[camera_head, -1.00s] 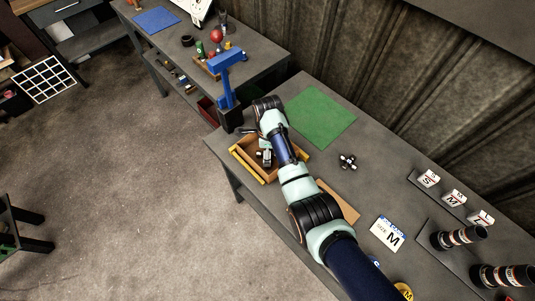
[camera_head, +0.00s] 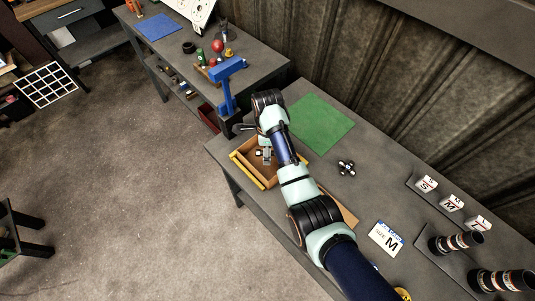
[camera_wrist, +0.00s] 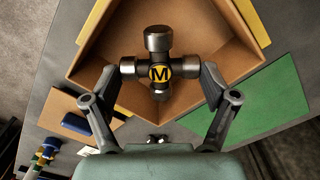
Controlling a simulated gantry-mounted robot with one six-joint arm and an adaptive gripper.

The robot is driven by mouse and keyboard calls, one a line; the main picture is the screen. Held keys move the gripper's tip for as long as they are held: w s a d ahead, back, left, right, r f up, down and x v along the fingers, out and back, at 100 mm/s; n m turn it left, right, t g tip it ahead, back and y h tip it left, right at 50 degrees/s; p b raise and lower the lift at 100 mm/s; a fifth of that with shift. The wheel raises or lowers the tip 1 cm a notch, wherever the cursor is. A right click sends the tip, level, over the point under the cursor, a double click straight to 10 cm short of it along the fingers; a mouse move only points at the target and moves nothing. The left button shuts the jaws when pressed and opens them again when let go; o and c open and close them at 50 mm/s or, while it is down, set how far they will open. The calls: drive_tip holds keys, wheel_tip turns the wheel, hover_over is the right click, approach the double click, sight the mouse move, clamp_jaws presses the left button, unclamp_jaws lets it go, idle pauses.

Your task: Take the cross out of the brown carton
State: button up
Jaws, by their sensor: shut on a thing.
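The brown carton (camera_head: 249,174) stands open on the grey table, with yellow strips along its edges; it also fills the upper part of the wrist view (camera_wrist: 120,50). The cross (camera_wrist: 158,42) is a dark metal four-armed joint with a yellow "M" disc at its centre. My gripper (camera_wrist: 159,72) is shut on the cross, one finger at each side arm. In the head view my gripper (camera_head: 266,155) is over the carton. How high the cross is above the carton floor cannot be told. A second, similar cross (camera_head: 346,168) lies on the table, right of the carton.
A green mat (camera_head: 322,122) lies behind the carton. A "SIZE M" card (camera_head: 386,238), boxes marked S, M and L (camera_head: 451,203) and dark shafts (camera_head: 455,241) are to the right. A blue stand (camera_head: 227,88) rises at the back left.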

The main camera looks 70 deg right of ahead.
wheel_tip(320, 180, up, 15)
drive_tip(key=p, duration=0.8)
